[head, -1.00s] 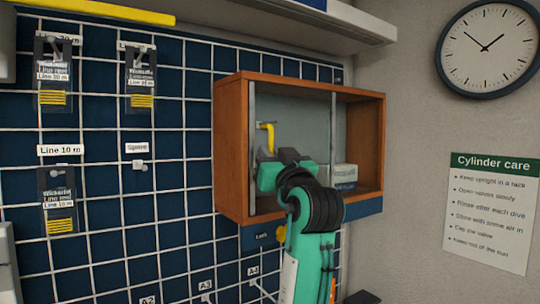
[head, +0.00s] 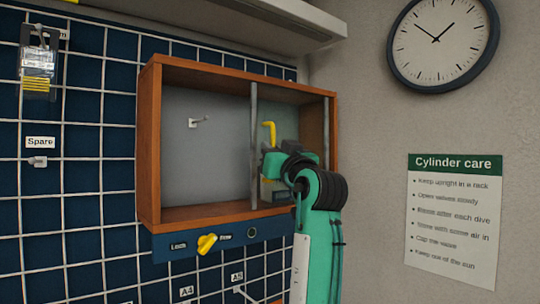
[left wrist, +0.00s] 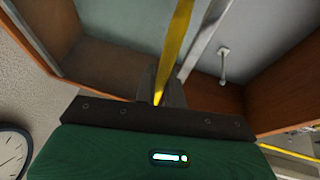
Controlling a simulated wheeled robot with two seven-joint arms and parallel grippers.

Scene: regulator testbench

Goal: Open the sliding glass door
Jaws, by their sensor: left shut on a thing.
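The sliding glass door (head: 285,105), with a grey metal edge bar (head: 253,150), stands across the right half of a wooden cabinet (head: 149,150). The cabinet's left half is uncovered. The door's yellow handle (head: 269,130) shows just above my left gripper (head: 268,155), which is shut on it. In the left wrist view, the yellow handle (left wrist: 178,45) runs down between the fingers (left wrist: 160,90), beside the pale edge bar (left wrist: 208,35). My gripper hides the handle's lower part in the head view. My right gripper is not in view.
A hook (head: 200,122) is on the cabinet's back wall in the open half. A yellow knob (head: 207,243) sits on the blue panel below. A shelf (head: 250,30) hangs above. A wall clock (head: 442,45) and a poster (head: 453,220) are at right.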

